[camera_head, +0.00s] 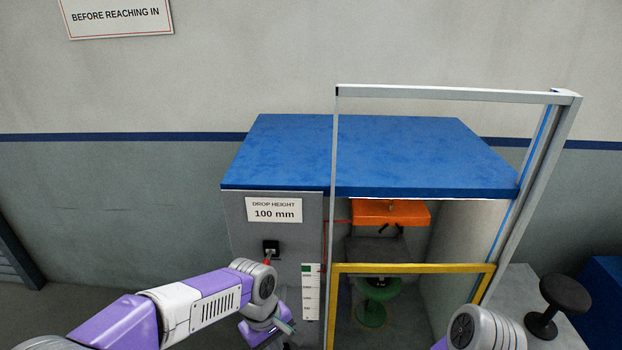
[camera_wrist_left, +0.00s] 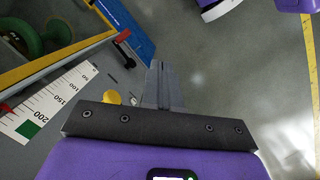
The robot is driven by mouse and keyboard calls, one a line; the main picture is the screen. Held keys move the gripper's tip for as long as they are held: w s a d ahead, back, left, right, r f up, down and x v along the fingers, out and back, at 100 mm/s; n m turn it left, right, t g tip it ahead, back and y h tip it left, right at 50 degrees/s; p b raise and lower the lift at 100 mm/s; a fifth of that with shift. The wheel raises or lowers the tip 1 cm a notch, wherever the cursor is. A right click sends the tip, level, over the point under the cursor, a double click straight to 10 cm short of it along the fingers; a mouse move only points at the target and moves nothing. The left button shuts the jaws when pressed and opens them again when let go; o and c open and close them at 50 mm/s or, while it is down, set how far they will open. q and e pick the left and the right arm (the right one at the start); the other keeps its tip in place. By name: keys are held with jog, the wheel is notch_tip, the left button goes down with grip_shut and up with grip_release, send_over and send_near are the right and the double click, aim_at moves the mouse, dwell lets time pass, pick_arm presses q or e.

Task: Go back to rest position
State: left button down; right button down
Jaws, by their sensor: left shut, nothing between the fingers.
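My left gripper (camera_head: 287,328) is low in front of the grey cabinet (camera_head: 240,220), at the bottom of the head view. In the left wrist view its fingers (camera_wrist_left: 163,84) are together and empty, with a stretch of grey floor to their right. A yellow round knob (camera_wrist_left: 110,97) and the scale strip (camera_wrist_left: 50,100) show on the panel to the left of the fingers. Of my right arm, only a grey and purple link shows at the bottom right of the head view; its gripper is out of view.
A blue-topped test machine (camera_head: 380,150) holds an orange block (camera_head: 390,213) above a green stool part (camera_head: 372,312). A yellow-barred frame (camera_head: 415,268) stands in front. A black switch (camera_head: 271,247) with a red lever sits on the cabinet. A black stool (camera_head: 563,294) stands right.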

pick_arm(q)
jog(key=s+f+m+h+b, duration=0.25)
jog(key=f+b, duration=0.35)
jog(key=f, duration=2.1)
jog(key=s+a+f+m+b, duration=0.1)
jog(key=s+f+b, duration=0.1)
jog(key=s+f, duration=0.3)
jog(key=s+a+f+m+t+b, duration=0.1)
jog(key=s+f+m, duration=0.1)
jog(key=s+f, duration=0.3)
notch_tip(320, 180, down, 4)
jog(key=shift+s+f+b, duration=0.2)
jog(key=shift+f+b, duration=0.05)
jog(key=shift+b, duration=0.15)
